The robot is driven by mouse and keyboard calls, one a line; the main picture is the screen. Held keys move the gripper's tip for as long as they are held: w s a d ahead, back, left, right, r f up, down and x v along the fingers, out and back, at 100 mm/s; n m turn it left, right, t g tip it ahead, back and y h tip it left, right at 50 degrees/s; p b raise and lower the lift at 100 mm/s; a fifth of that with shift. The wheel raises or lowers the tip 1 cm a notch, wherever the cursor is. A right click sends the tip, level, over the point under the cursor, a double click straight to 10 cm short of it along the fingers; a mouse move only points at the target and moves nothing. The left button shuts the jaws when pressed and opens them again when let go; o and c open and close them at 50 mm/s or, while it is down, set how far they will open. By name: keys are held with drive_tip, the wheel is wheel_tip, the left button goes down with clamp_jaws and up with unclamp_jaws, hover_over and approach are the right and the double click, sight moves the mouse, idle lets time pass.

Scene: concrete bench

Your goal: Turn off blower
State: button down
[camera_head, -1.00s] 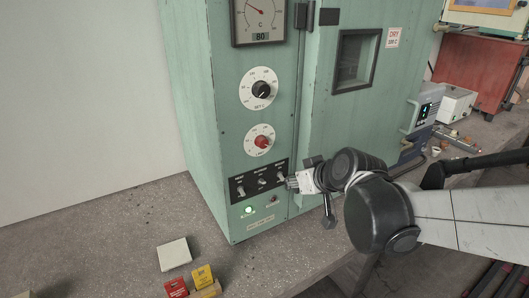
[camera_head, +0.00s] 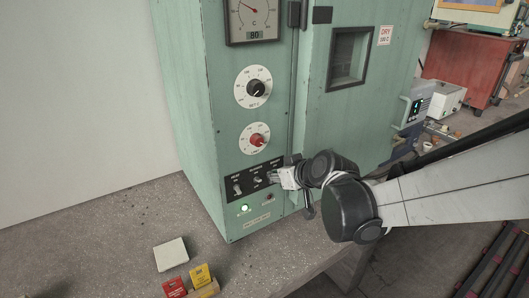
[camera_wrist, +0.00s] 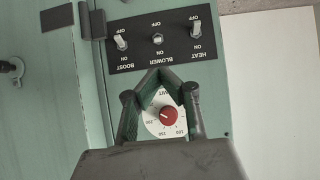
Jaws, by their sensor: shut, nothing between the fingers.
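The blower switch (camera_head: 258,180) is the middle toggle on the black switch panel (camera_head: 230,196) of the green oven. In the wrist view, the panel appears upside down and the blower switch (camera_wrist: 157,39) sits between the boost switch (camera_wrist: 120,41) and the heat switch (camera_wrist: 196,29). Its lever looks short there, and its exact position is hard to tell. My gripper (camera_head: 274,176) is shut and empty, just right of the blower switch in the head view, covering the boost side. In the wrist view, my fingertips (camera_wrist: 160,73) lie just below the panel's edge; contact is unclear.
A red knob (camera_head: 258,140) and a black knob (camera_head: 256,88) sit above the panel. A green lamp (camera_head: 245,208) glows below it. A pale block (camera_head: 171,254) and small boxes (camera_head: 200,274) lie on the bench.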

sight(260, 180)
drive_tip(key=shift+x, duration=4.8)
drive_tip(key=shift+s+f+t+b, duration=0.15)
drive_tip(key=shift+t+b, duration=0.15)
drive_tip(key=shift+b, duration=0.35)
drive_tip(key=shift+d+f+t+y+b, duration=0.2)
drive_tip(key=shift+t+y+b, duration=0.25)
drive_tip(key=shift+b, duration=0.7)
drive_tip(key=shift+s+b, duration=0.1)
drive_tip(key=shift+b, duration=0.2)
drive_tip(key=shift+s+d+f+t+y+b, duration=0.1)
drive_tip(key=shift+f+t+y+b, duration=0.15)
drive_tip(key=shift+t+b, duration=0.3)
drive_tip(key=shift+s+f+b, duration=0.15)
drive_tip(key=shift+f+b, duration=0.1)
drive_tip(key=shift+b, duration=0.75)
drive_tip(key=shift+r, duration=0.3)
drive_tip(key=shift+r+p, duration=0.6)
drive_tip(key=shift+r, duration=0.05)
